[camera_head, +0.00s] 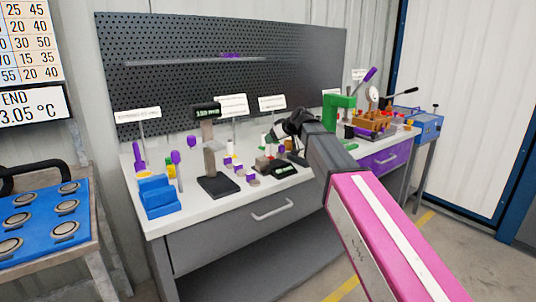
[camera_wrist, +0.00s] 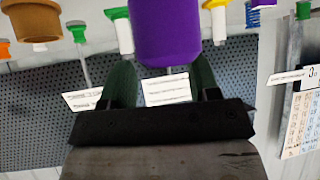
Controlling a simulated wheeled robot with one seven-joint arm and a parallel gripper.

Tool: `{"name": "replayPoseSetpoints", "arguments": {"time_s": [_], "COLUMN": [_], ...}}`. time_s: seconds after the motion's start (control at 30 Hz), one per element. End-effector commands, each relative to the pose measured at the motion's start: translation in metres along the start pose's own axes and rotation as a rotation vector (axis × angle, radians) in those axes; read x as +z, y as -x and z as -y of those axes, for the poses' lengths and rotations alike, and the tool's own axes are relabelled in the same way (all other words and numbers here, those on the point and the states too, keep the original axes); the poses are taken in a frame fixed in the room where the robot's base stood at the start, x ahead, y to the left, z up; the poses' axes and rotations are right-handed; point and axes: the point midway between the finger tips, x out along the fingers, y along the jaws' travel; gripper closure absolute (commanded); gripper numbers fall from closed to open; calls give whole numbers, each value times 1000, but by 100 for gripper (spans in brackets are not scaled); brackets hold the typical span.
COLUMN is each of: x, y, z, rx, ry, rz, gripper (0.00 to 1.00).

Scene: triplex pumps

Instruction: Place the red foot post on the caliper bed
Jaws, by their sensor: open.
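My gripper (camera_head: 285,138) hangs above the middle of the bench, at the end of my pink arm. In the wrist view its two dark green fingers (camera_wrist: 163,82) stand apart, with a gap between them. A large purple cylinder (camera_wrist: 166,30) shows close up beyond the fingertips; I cannot tell whether it is between them. A small red piece (camera_head: 281,149), perhaps the red foot post, shows on the bench just below my gripper, too small to be sure. A dark low block with a lit display (camera_head: 284,170) lies in front of it, perhaps part of the caliper bed.
A black stand with a display (camera_head: 217,186), blue stepped blocks (camera_head: 158,196) and purple-topped posts (camera_head: 176,158) occupy the bench's left. A green press (camera_head: 338,108) and crowded fixtures are at right. A blue tray (camera_head: 40,222) stands apart at far left. The bench's front strip (camera_head: 250,205) is clear.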

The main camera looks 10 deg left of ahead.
Motion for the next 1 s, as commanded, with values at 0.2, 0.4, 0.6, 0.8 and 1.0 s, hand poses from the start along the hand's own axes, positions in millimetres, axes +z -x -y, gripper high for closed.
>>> {"name": "replayPoseSetpoints", "arguments": {"time_s": [0.2,0.4,0.6,0.8,1.0], "x": [0,1,2,1,1], "y": [-33,-42,-41,-41,-41], "z": [2,3,3,3,3], "rx": [-1,0,0,0,0], "ry": [0,0,0,0,0], "rz": [1,0,0,0,0], "gripper": [44,44,70,100,100]}}
